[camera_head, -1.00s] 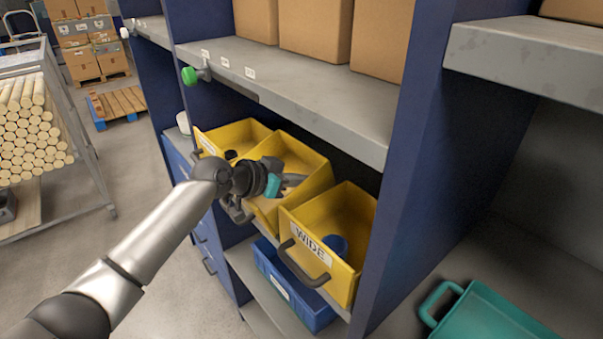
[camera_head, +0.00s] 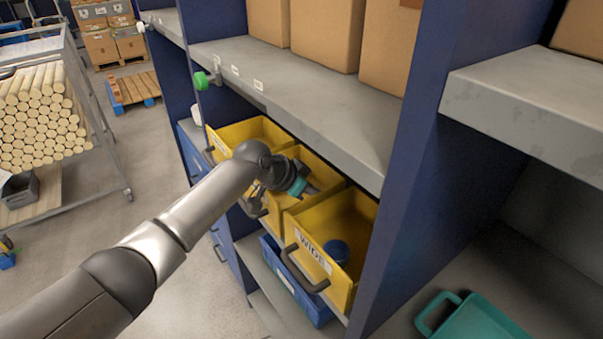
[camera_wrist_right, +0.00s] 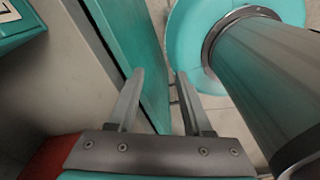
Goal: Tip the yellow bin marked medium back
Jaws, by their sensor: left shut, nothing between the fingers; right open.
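Three yellow bins stand in a row on a shelf, each with its front toward me. The right bin (camera_head: 345,225) is labelled WIDE and holds a blue round part (camera_head: 337,250). The middle bin (camera_head: 325,178) is partly hidden behind my left arm, and its label does not show. The left bin (camera_head: 255,131) has a label too small to read. I cannot read "medium" on any of them. My left gripper (camera_head: 304,187) is shut and empty, over the middle bin; contact is unclear. My right gripper (camera_wrist_right: 156,88) is open and empty in the right wrist view, beside a teal panel (camera_wrist_right: 132,50).
A grey shelf (camera_head: 300,90) with cardboard boxes hangs above the bins. A blue upright (camera_head: 425,180) stands to their right. A blue bin (camera_head: 292,285) sits below. A teal tray (camera_head: 480,322) lies at lower right. Open floor (camera_head: 180,270) lies at left.

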